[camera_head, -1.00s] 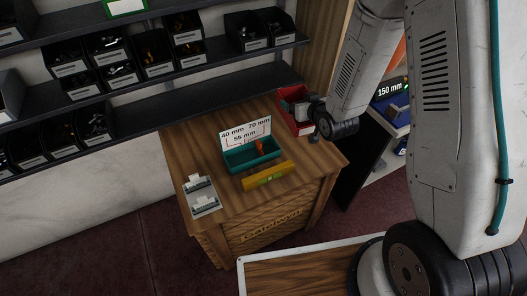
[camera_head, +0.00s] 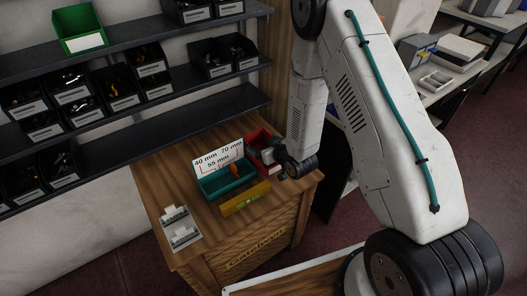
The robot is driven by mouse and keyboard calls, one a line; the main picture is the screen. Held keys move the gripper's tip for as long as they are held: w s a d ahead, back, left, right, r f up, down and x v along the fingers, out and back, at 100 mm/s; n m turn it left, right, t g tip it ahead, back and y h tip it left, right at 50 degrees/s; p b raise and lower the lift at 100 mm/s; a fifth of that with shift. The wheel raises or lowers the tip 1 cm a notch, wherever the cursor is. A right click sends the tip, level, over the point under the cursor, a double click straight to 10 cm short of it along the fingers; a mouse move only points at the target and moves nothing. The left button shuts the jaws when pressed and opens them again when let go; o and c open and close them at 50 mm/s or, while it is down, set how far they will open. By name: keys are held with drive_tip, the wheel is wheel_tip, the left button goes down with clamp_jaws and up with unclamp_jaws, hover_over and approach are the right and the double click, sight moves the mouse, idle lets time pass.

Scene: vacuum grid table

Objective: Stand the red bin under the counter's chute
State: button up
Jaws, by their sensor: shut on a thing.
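The red bin (camera_head: 256,138) is at the back right of the wooden table, close to the right end of the teal box. My gripper (camera_head: 269,156) is at the bin's right side and is shut on it. My wrist and the gripper hide part of the bin, and I cannot tell whether its base touches the table. I cannot make out the counter's chute in this view.
The teal box (camera_head: 226,184) carries a white sign (camera_head: 219,158) with millimetre marks and holds an orange piece. A yellow block (camera_head: 245,199) lies in front. Grey-white parts (camera_head: 180,228) sit at front left. Shelves (camera_head: 165,134) with dark bins and a green bin (camera_head: 80,31) stand behind.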

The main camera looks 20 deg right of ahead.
drive_tip(key=shift+f, duration=1.7)
drive_tip(key=shift+f, duration=0.1)
drive_tip(key=o, duration=0.7)
drive_tip(key=shift+o, duration=0.2)
